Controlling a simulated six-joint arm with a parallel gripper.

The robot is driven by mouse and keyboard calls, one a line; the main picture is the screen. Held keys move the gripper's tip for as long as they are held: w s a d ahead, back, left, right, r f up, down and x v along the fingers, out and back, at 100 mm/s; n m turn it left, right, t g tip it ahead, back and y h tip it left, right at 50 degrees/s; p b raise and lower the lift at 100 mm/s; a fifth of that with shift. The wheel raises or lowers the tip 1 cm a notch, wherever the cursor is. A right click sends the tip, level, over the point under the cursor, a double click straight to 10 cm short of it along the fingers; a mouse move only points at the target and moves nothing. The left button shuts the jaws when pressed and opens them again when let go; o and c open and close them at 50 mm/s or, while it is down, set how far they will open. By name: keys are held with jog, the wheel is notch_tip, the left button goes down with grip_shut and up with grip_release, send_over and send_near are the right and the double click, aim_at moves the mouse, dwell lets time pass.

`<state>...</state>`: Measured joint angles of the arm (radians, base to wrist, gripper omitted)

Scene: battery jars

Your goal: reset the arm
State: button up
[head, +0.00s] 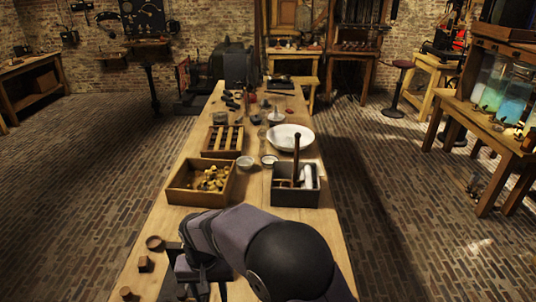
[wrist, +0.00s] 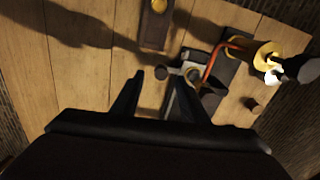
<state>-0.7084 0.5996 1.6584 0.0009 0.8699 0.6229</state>
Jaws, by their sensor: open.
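My gripper (head: 202,288) is low over the near left part of the long wooden table (head: 150,220), with my arm bending down to it from the right. In the wrist view its two dark fingers (wrist: 157,80) are spread apart. I see nothing held between them. Just past the fingertips lies a grey metal object (wrist: 200,62) with a small dark round part. I cannot tell from this view whether the fingers touch it. Part of the table near the gripper is hidden by my arm in the head view.
Beyond stand a wooden box of yellowish pieces (head: 171,194), a dark box (head: 278,196) holding an upright handle, and a white basin (head: 302,129). A red tube (wrist: 215,58) shows in the wrist view.

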jog(key=s+d+f+n, duration=0.1)
jog(key=s+d, duration=0.1)
jog(key=s+d+f+n, duration=0.1)
jog(key=s+n, duration=0.1)
jog(key=s+d+f+n+g+h, duration=0.1)
jog(key=s+d+f, duration=0.1)
jog(key=shift+s+d, duration=0.25)
jog(key=shift+d, duration=0.05)
jog(key=s+d+r+m+g, duration=0.1)
jog(key=s+d+r, duration=0.1)
jog(key=s+d, duration=0.5)
jog(key=s+d+r, duration=0.2)
jog(key=d, duration=0.9)
jog(key=w+d+r+m+t, duration=0.1)
jog(key=w+d+r+m, duration=0.1)
jog(key=d, duration=0.4)
jog(key=shift+w+r+m+t+y, duration=0.4)
jog(key=shift+r+m, duration=0.3)
jog(key=shift+m, duration=0.3)
